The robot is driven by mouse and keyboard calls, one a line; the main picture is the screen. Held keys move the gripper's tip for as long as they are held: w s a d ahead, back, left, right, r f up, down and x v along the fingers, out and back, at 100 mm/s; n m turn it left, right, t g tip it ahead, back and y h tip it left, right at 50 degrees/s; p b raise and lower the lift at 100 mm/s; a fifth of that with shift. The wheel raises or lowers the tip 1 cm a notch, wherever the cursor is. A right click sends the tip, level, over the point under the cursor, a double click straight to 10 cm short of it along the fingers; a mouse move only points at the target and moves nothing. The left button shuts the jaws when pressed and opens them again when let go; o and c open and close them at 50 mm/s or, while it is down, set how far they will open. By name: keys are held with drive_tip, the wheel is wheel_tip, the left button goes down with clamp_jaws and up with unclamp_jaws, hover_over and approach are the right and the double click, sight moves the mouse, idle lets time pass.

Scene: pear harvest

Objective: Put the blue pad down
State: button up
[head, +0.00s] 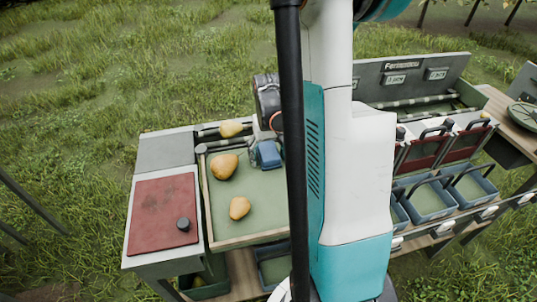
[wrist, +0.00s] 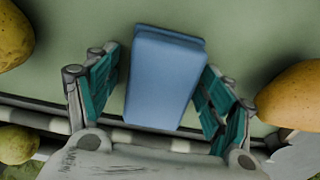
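The blue pad (head: 268,154) is at the far end of the green-lined tray (head: 262,205), close to its back rail. In the wrist view the blue pad (wrist: 163,80) lies between the fingers of my gripper (wrist: 163,60). The fingers are spread apart. A gap shows between the left finger and the pad; the right fingertip is very close to the pad's right side, and I cannot tell if it touches. The pad appears to rest on the green surface. In the head view my gripper (head: 256,147) is partly hidden by the pad and my arm.
Two pears (head: 224,166) (head: 239,208) lie on the tray, left of the pad. Another pear (head: 231,128) lies behind the back rail. A red board (head: 160,210) with a dark knob is at left. Blue bins (head: 428,200) stand at right.

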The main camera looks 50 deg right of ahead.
sight(268, 151)
wheel_tip(268, 151, up, 13)
drive_tip(key=p, duration=0.4)
drive_tip(key=shift+f+p, duration=0.15)
drive_tip(key=shift+p, duration=0.25)
